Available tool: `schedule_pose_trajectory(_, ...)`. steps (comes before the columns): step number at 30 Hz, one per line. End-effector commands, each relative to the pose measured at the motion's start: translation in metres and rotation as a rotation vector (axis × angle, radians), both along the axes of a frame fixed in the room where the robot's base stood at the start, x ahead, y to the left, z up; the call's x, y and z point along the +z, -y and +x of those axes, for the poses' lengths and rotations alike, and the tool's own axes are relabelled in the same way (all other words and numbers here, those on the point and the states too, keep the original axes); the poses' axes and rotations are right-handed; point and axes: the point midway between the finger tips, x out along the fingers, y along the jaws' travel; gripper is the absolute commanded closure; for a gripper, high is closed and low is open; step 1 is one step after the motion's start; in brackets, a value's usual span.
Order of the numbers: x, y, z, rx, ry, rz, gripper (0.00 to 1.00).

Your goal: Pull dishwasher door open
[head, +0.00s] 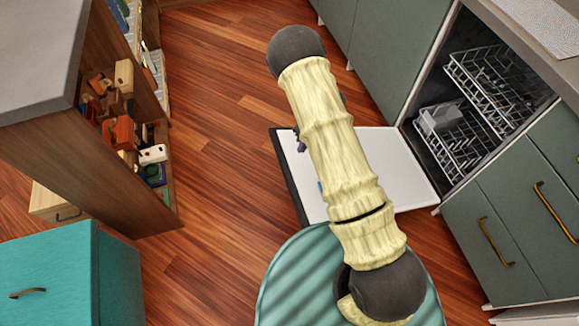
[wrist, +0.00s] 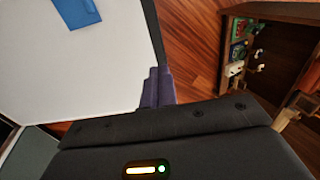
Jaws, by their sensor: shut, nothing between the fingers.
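The dishwasher door (head: 400,165) is folded down, its white inner face turned up, lying low over the floor in the head view. Its dark outer edge (head: 290,180) is on the left. In the wrist view the door (wrist: 80,70) fills the upper left, with a blue patch (wrist: 78,12) on it. My gripper (wrist: 158,88) has purple fingers, shut and empty, by the door's dark edge; I cannot tell whether they touch it. In the head view only a bit of my gripper (head: 300,144) shows beside my arm, which hides part of the door. The dishwasher's racks (head: 462,135) show inside.
Green-grey cabinets with drawers (head: 495,235) flank the dishwasher. A wooden bookshelf (head: 120,180) with small items stands left, and a teal cabinet (head: 70,275) is at lower left. The wood floor (head: 215,130) between the bookshelf and the door is clear.

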Motion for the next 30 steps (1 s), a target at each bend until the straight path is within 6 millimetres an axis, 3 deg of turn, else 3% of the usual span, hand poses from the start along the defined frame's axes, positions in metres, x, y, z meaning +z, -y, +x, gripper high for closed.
schedule_pose_trajectory(16,-0.013,-0.002,-0.007,0.007,-0.034,-0.007,1.00)
schedule_pose_trajectory(30,-0.085,-0.027,-0.014,0.007,-0.034,-0.007,1.00)
